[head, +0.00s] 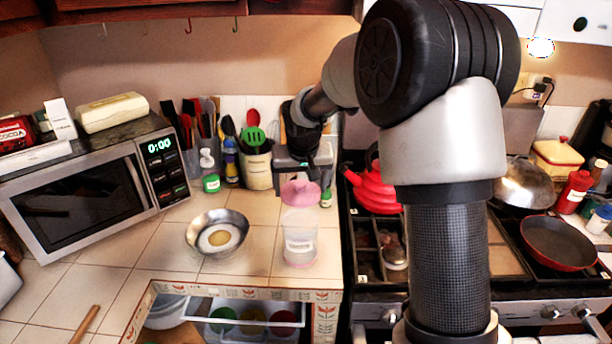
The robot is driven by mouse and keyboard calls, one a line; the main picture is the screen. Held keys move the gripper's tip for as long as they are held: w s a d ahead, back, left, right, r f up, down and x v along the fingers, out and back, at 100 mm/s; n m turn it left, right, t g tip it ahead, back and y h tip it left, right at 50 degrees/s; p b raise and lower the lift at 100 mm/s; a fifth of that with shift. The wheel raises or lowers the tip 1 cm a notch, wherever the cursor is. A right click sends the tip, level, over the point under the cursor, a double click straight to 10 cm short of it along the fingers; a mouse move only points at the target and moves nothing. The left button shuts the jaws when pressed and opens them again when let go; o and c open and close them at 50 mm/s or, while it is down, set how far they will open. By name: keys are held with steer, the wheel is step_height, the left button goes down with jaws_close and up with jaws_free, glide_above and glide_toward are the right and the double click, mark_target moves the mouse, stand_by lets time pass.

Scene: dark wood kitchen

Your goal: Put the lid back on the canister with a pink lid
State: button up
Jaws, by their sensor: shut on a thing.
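The canister (299,246) is a clear, pale container with a label, standing upright on the tiled counter near its front edge, left of the stove. The pink lid (300,194) is above the canister's mouth. My gripper (301,176) is shut on the pink lid from above. The lid looks a little apart from the rim, but the exact gap is hard to tell from this view. The fingertips are small and partly hidden by the lid and the gripper body.
A metal bowl (217,232) stands left of the canister. A utensil crock (257,168) and bottles stand behind. A red kettle (375,190) sits on the stove to the right. A microwave (85,190) fills the left. An open drawer (245,312) shows below the counter.

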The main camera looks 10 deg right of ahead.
mark_target(301, 206)
steer(key=s, duration=0.1)
steer(key=s+r, duration=0.2)
steer(key=shift+a+p, duration=0.25)
steer(key=shift+p, duration=0.15)
steer(key=shift+s+f, duration=0.15)
steer(key=shift+s, duration=0.1)
steer(key=shift+f+b, duration=2.3)
steer(key=shift+f, duration=0.9)
steer(key=shift+f+b, duration=0.2)
steer(key=shift+b, duration=0.45)
steer(key=o, duration=1)
